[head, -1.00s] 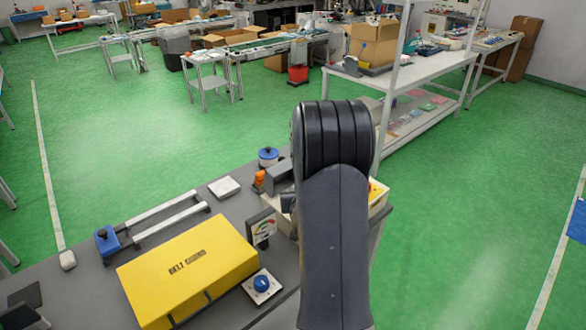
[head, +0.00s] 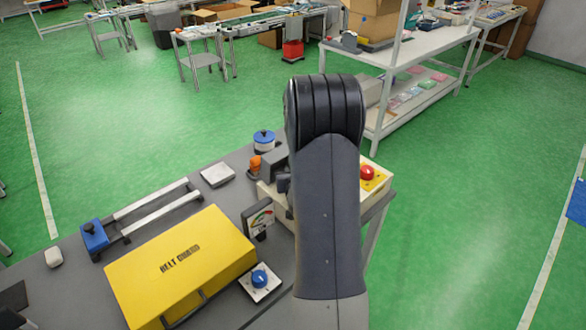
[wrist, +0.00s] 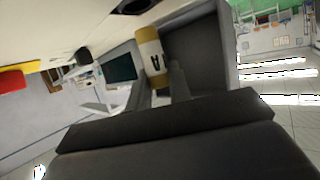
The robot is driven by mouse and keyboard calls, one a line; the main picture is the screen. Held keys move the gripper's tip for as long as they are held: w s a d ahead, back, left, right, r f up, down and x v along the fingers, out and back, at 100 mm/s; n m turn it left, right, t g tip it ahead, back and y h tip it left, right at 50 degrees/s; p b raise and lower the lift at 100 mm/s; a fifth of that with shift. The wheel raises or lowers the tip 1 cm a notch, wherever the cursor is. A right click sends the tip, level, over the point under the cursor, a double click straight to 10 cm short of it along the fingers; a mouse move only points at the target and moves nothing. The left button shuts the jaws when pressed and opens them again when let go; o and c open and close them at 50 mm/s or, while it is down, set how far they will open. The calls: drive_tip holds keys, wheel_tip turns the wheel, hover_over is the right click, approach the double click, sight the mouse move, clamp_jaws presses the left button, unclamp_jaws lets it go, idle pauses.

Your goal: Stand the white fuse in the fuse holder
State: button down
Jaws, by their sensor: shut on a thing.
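The white fuse (wrist: 152,55) shows in the wrist view as a white cylinder with yellowish ends and a dark letter on its side. My gripper (wrist: 160,88) is shut on it, with the fingers at its lower part in the picture. A dark grey block (wrist: 198,52) is close to the right of the fuse; I cannot tell whether they touch. A black round part (wrist: 136,5) is at the top edge, on a cream surface. I cannot tell for sure which part is the fuse holder. In the head view my arm hides the fuse and gripper.
A cream box (head: 376,183) with a red button (head: 367,172) stands at the bench's right edge. A yellow belt guard (head: 180,265), a blue knob (head: 260,279), a gauge (head: 259,218) and a blue-topped round thing (head: 263,138) are left of my arm. Open floor lies to the right.

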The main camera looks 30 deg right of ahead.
drive_tip(key=shift+f+b, duration=0.5)
drive_tip(key=shift+f, duration=0.9)
drive_tip(key=shift+b, duration=0.9)
drive_tip(key=shift+f+b, duration=0.6)
drive_tip(key=shift+b, duration=0.15)
idle(0.4)
drive_tip(key=c, duration=1.6)
unclamp_jaws()
drive_tip(key=shift+v, duration=5.55)
drive_tip(key=shift+w+f, duration=0.1)
drive_tip(key=shift+x, duration=4.15)
